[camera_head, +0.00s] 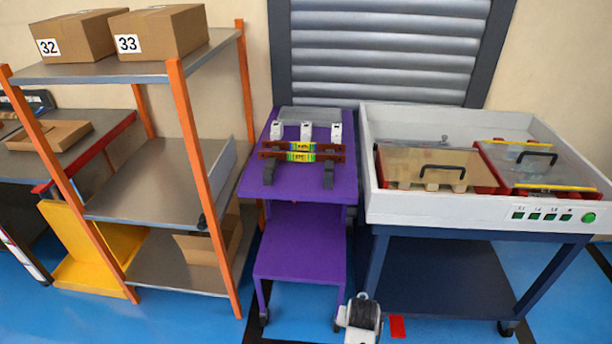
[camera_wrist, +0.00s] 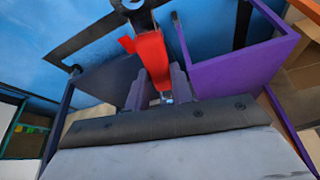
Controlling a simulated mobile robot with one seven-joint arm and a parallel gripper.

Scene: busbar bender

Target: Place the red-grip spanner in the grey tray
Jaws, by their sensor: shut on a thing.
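The red-grip spanner (camera_wrist: 152,58) is in my gripper (camera_wrist: 158,97) in the wrist view. The fingers are shut on its red grip, and its ring-shaped metal end (camera_wrist: 128,5) points away from the gripper. In the head view my gripper (camera_head: 362,318) is low at the bottom edge, in front of the purple cart and the white bench; the red piece beside it (camera_head: 397,327) appears to be the spanner's grip. A shallow grey tray-like thing (camera_head: 309,114) lies at the back of the purple cart's top; its inside is hard to make out.
The purple cart (camera_head: 260,187) carries brown bars with coloured labels (camera_head: 302,151) and white blocks. At right stands the white bench (camera_head: 450,213) with clear covers and black handles. At left are an orange-post shelf (camera_head: 188,150) and boxes 32 and 33. Blue floor shows below.

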